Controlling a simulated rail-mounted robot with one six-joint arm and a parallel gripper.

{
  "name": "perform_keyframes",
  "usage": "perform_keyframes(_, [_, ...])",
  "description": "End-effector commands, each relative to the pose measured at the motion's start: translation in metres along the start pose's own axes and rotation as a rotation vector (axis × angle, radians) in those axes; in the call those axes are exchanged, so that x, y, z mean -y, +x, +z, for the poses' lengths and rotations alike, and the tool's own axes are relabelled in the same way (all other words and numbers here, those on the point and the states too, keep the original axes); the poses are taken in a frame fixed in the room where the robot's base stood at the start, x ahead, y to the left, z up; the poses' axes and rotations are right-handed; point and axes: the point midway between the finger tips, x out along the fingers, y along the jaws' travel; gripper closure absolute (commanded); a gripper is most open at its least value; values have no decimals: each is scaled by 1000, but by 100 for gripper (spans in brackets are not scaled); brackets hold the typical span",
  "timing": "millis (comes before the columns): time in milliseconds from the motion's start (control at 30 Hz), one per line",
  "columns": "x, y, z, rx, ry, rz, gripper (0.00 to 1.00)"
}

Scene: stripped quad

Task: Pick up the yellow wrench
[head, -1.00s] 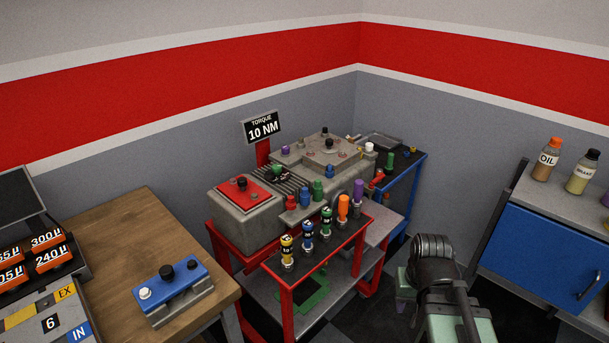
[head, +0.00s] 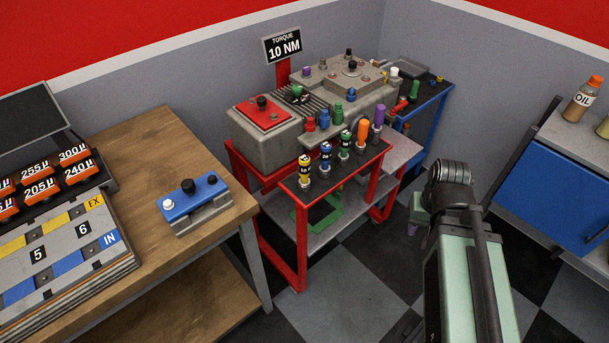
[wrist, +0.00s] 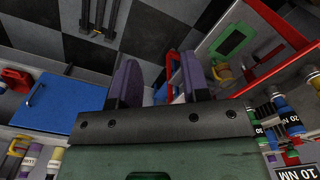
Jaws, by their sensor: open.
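The yellow wrench (head: 304,168) is the yellow-banded tool with a black and white label, standing upright at the left front end of the tool row on the red cart (head: 300,212). I cannot pick it out surely in the wrist view. My gripper is mostly hidden behind my arm in the head view, to the right of the cart. In the wrist view my gripper (wrist: 160,82) shows two purple-padded fingers apart with nothing held between them. The cart's row of labelled tools (wrist: 270,112) is to the right of the fingers there.
Blue, green, orange (head: 363,132) and purple tools stand beside the wrench. The grey engine block (head: 265,145) is behind. A wooden bench (head: 140,165) with a blue-topped fixture (head: 190,198) is at left. A blue cabinet (head: 550,180) is at right. Checkered floor lies open in front.

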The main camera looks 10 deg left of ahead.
Motion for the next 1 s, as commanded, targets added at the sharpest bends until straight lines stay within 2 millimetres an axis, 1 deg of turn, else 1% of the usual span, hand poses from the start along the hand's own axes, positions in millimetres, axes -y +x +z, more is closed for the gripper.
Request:
perform_keyframes(433, [0,0,0,0,0,0,57])
perform_keyframes(467, [0,0,0,0,0,0,56])
perform_keyframes(500, [0,0,0,0,0,0,50])
perform_keyframes(600, [0,0,0,0,0,0,36])
perform_keyframes(833, [0,0,0,0,-1,0,36])
perform_keyframes(867, [3,-2,0,0,-7,0,36])
perform_keyframes(933, [18,-12,-1,0,-44,0,36])
perform_keyframes(967, [30,-19,-5,0,-74,0,36])
perform_keyframes(1000, [54,-30,-20,0,-124,0,36])
